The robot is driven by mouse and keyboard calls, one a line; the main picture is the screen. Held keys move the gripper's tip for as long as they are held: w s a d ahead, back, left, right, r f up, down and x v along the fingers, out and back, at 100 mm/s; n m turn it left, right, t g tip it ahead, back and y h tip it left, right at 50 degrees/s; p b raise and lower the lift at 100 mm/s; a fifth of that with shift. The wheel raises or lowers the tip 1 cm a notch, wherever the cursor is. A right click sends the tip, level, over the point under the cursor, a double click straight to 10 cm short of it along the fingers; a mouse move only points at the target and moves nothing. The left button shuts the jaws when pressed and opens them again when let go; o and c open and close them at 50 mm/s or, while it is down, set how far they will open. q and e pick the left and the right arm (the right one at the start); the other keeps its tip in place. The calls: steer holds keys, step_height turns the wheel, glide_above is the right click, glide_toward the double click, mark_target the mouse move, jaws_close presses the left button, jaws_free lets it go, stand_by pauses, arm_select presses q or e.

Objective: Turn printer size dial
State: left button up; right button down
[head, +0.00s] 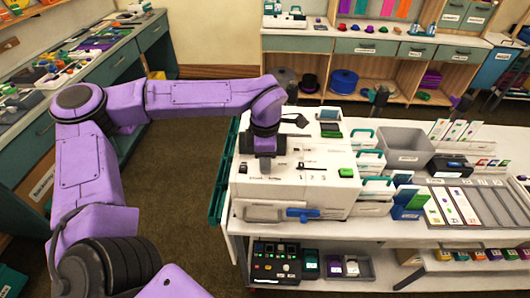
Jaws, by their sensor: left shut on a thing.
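The white printer (305,195) stands on the left end of the white table, with labels and markings on its top and sloping front panel. My purple left arm reaches across from the left. Its dark left gripper (265,168) points down onto the printer's panel, left of a dark slider and a green button (346,172). The gripper is shut on the size dial, which it almost wholly hides; I cannot tell the dial's setting. My right gripper is not in view.
A grey bin (408,142) and upright card holders stand right of the printer. A black control box (276,262) sits on the shelf below. Open floor lies left of the table.

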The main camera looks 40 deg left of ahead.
arm_select(q)
steer(key=shift+m+p, duration=0.35)
steer(key=shift+m, duration=0.15)
steer(key=o, duration=1.1)
steer(key=shift+f, duration=0.1)
steer(key=shift+c, duration=0.2)
steer(key=shift+w+d, duration=0.1)
steer(key=shift+w, duration=0.05)
step_height(320, 180, up, 11)
steer(key=b, duration=0.2)
steer(key=shift+f, duration=0.2)
